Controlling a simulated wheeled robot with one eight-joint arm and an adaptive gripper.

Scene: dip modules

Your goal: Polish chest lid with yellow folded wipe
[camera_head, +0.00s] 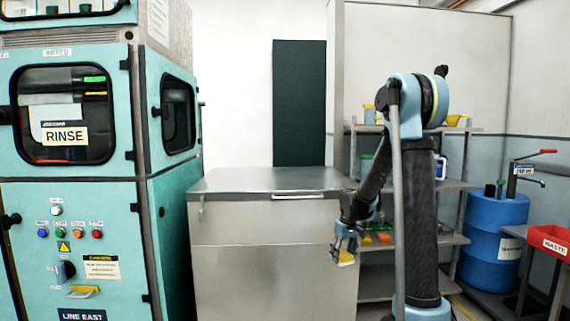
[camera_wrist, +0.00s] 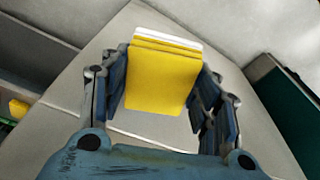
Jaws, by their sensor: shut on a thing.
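The yellow folded wipe (camera_wrist: 163,80) is between the fingers of my gripper (camera_wrist: 165,95) in the wrist view, with a white layer at its far edge. My gripper is shut on it. In the head view my gripper (camera_head: 345,247) hangs at the chest's front right corner, with a bit of the yellow wipe (camera_head: 347,257) showing below it. The chest is a grey metal box, and its flat lid (camera_head: 265,180) is closed with a bare top. The lid also shows behind the wipe in the wrist view (camera_wrist: 82,82). I cannot tell whether the wipe touches the chest.
A teal rinse cabinet (camera_head: 145,215) stands close to the chest's left. A shelf rack (camera_head: 455,185) with containers stands behind my arm. A blue drum (camera_head: 490,235) and a red waste bin (camera_head: 553,243) are at the right. A dark green panel (camera_head: 300,105) is behind the chest.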

